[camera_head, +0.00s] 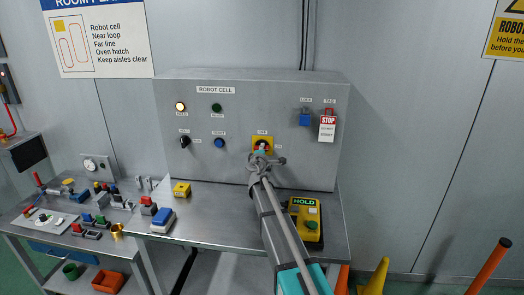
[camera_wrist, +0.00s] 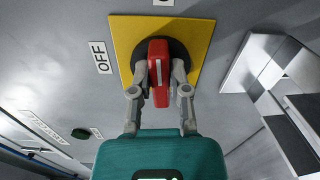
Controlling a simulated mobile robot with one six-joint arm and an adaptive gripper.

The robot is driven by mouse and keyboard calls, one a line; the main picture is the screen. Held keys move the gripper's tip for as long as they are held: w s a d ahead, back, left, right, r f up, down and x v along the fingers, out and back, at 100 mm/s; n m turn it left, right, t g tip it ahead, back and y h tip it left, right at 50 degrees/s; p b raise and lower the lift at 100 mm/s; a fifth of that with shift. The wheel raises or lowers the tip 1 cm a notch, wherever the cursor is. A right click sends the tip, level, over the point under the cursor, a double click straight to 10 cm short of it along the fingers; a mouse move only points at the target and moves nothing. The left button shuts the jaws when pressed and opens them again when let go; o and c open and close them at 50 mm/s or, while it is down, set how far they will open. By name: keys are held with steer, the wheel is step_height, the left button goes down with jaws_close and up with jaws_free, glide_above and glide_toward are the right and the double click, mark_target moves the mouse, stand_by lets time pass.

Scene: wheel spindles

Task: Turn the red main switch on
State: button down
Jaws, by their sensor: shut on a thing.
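The red main switch (camera_wrist: 159,52) has a red handle with a white line, on a dark round base over a yellow plate (camera_wrist: 122,34). In the wrist view the handle's long side runs up and down, in line with a cut-off label at the top edge, and across from the OFF label (camera_wrist: 101,57) at left. My gripper (camera_wrist: 160,82) is shut on the handle, one finger on each side. In the head view my gripper (camera_head: 262,154) reaches the yellow plate (camera_head: 270,139) on the grey ROBOT CELL panel and mostly hides the handle.
A yellow HOLD pendant (camera_head: 306,222) lies on the bench right of my arm. Small parts crowd the bench's left.

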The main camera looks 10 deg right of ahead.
steer(key=shift+m, duration=0.5)
steer(key=c, duration=0.6)
jaws_free()
steer(key=shift+f, duration=0.1)
steer(key=v, duration=1.2)
